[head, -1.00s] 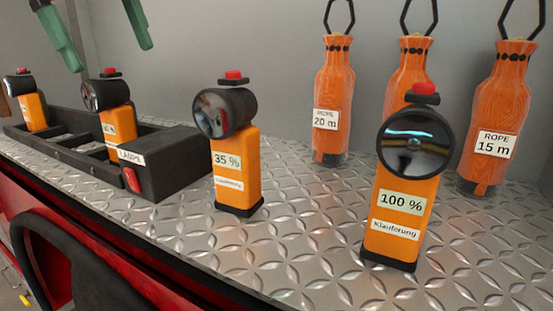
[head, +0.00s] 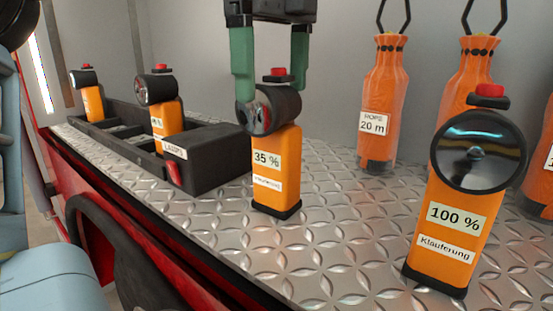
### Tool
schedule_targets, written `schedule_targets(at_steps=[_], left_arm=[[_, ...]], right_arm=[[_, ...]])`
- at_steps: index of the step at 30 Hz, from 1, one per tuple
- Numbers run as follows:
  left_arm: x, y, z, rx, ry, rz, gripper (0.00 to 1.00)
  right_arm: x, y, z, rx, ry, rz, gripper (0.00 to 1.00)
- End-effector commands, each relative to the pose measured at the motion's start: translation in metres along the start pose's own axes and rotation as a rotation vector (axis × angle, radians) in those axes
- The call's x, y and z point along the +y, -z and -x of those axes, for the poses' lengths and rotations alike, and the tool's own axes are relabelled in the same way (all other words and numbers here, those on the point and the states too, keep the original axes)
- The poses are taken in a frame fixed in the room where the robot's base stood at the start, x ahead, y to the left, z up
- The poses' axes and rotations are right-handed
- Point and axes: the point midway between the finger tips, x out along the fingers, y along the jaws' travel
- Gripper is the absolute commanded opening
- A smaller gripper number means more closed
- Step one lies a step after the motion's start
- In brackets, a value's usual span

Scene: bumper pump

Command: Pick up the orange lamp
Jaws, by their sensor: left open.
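Several orange lamps with black heads and red top buttons stand in view. The lamp labelled 35 % (head: 277,168) stands upright on the metal deck, left of the middle. The lamp labelled 100 % (head: 455,228) stands upright at the right front, its lens facing me. Two more lamps, a far one (head: 93,103) and a nearer one (head: 168,122), stand in the black holder. My left gripper (head: 272,92) points down with its green fingers open, at the head of the 35 % lamp, one finger on each side. Whether they touch it I cannot tell. My right gripper is not in view.
The black holder (head: 215,160), labelled LAMPS, lies left of the 35 % lamp. Orange rope bottles, one labelled 20 m (head: 382,95), stand behind at the right by the grey wall. The deck (head: 340,235) is clear between the 35 % and 100 % lamps.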

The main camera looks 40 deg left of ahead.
Motion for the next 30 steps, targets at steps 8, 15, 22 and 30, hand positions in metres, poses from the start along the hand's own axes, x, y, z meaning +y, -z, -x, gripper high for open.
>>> schedule_targets(at_steps=[8,15,22,30], left_arm=[[0.003,-0.005,-0.022,0.002,0.000,-0.002,0.85],[0.003,-0.006,-0.048,0.002,0.002,-0.001,0.85],[0.002,-0.006,-0.051,0.002,0.003,0.001,0.85],[0.002,-0.006,-0.051,0.001,0.003,0.001,0.58]], right_arm=[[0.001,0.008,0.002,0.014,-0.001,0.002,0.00],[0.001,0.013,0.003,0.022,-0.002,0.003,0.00],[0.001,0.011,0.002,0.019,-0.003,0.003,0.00],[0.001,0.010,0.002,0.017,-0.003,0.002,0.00]])
